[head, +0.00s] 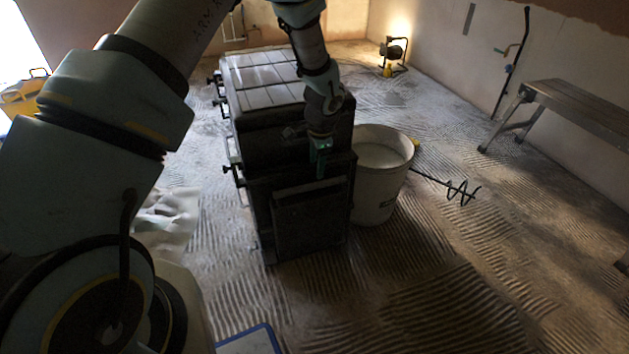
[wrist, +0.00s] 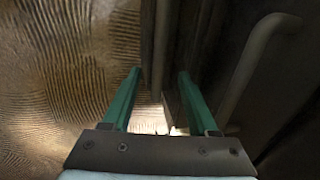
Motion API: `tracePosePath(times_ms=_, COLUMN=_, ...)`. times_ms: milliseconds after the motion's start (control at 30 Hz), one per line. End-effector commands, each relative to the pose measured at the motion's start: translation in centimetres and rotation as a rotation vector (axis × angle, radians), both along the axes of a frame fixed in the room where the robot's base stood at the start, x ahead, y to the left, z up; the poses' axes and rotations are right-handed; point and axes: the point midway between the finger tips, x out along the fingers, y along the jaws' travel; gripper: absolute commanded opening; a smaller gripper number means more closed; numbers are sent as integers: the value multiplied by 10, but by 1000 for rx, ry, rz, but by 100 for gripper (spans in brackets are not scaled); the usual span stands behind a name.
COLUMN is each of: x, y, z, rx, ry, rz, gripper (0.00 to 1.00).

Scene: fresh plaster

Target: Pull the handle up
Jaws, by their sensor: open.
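A large black case (head: 290,135) with a grey slatted top stands on the floor in the middle of the head view. My gripper (head: 320,165) points down at its near upper edge. In the wrist view my gripper (wrist: 159,75) has its two green fingers apart, with dark upright edges of the case showing between and beyond them. A bent dark tube (wrist: 245,75), which looks like a handle, stands to the right of the right finger, outside the jaws. I cannot tell whether either finger touches the case. The handle is not clear in the head view.
A white bucket (head: 375,185) stands close against the case's right side, with a mixer paddle (head: 460,190) beside it. A wooden bench (head: 580,105) is at the right, a work light (head: 394,52) at the back. Ridged floor (head: 420,300) in front is clear.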

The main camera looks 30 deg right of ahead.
Motion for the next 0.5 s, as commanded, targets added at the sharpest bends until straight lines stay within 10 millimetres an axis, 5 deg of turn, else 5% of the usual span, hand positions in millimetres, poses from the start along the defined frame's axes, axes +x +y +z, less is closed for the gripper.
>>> tracePosePath(times_ms=300, x=11, y=0, z=-59, rx=2, ry=2, rz=0, gripper=59)
tracePosePath(times_ms=500, x=15, y=-1, z=-78, rx=0, ry=1, rz=2, gripper=59)
